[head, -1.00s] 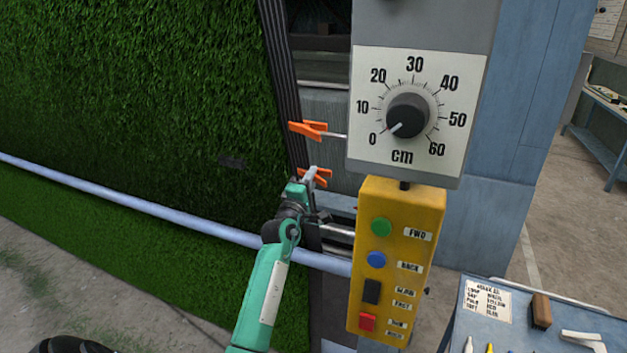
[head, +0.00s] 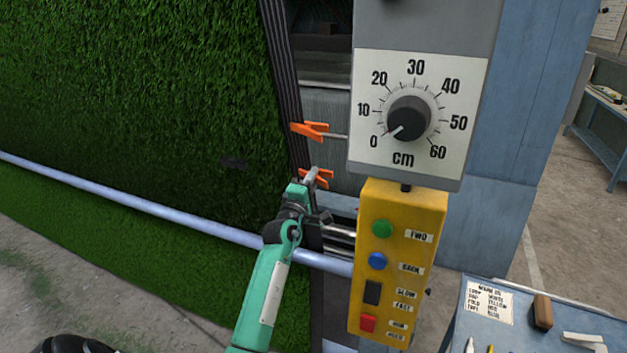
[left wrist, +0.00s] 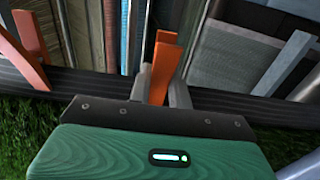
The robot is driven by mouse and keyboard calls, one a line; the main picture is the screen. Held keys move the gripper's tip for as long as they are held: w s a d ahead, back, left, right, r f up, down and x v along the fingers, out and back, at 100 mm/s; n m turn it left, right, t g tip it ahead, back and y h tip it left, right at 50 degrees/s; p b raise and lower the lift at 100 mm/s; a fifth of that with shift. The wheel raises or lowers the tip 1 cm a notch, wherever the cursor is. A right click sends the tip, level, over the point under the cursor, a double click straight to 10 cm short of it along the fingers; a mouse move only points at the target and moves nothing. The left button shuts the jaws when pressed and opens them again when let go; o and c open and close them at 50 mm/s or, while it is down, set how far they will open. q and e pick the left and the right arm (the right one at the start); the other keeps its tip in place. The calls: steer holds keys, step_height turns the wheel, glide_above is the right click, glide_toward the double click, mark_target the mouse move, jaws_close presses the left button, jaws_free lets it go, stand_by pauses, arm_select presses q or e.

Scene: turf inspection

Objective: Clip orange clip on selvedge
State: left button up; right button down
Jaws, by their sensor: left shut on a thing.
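My left gripper (head: 312,176) is shut on an orange clip (head: 322,180) at the black selvedge (head: 284,80) along the turf's right edge. In the left wrist view the same orange clip (left wrist: 161,68) stands between the fingers of the left gripper (left wrist: 162,92), over the dark selvedge strip (left wrist: 92,82). I cannot tell whether its jaws grip the selvedge. A second orange clip (head: 311,131) sits higher up at the selvedge, beside a thin rod. In the left wrist view an orange piece (left wrist: 22,50) shows at the left. My right gripper is not in view.
A grey dial box (head: 416,110) marked in cm and a yellow button box (head: 397,265) stand close right of the left gripper. A pale bar (head: 130,212) crosses the turf (head: 140,90). A blue table (head: 480,318) with pens and a brush is at lower right.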

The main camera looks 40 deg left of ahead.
arm_select(q)
steer(key=o, duration=0.6)
steer(key=shift+s+a, duration=0.1)
steer(key=shift+c, duration=0.2)
steer(key=o, duration=0.3)
steer(key=shift+s, duration=0.15)
